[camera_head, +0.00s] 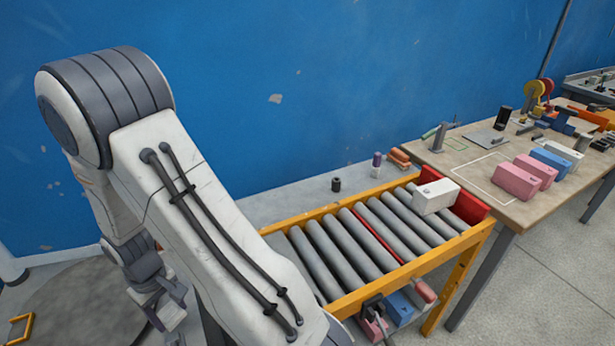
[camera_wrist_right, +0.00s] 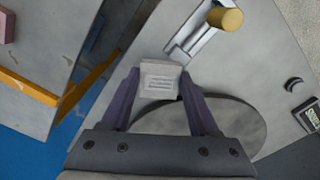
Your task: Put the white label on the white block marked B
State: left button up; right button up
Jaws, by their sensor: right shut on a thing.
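My right gripper (camera_head: 165,308) hangs at the lower left in the head view, well left of the roller conveyor. In the right wrist view my gripper (camera_wrist_right: 160,92) is shut on the white label (camera_wrist_right: 160,78), a small pale square with grey lines of print. A white block (camera_head: 436,196) lies at the right end of the conveyor, far from the gripper. A second white block (camera_head: 565,152) stands on the table at the back of a row. I cannot read the letter on either block. The label is too small to make out in the head view. My left gripper is not in view.
The conveyor (camera_head: 345,302) has a yellow frame and a red end plate (camera_head: 470,207). Pink blocks (camera_head: 515,180) and a blue block (camera_head: 550,164) stand on the table (camera_head: 520,213). More blocks lie under the conveyor. In the wrist view, a yellow cylinder (camera_wrist_right: 226,19) stands above a grey surface.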

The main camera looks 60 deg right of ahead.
aim_at(437, 187)
jog(key=u, duration=1.25)
jog(key=k, duration=2.6)
jog(key=z, duration=1.4)
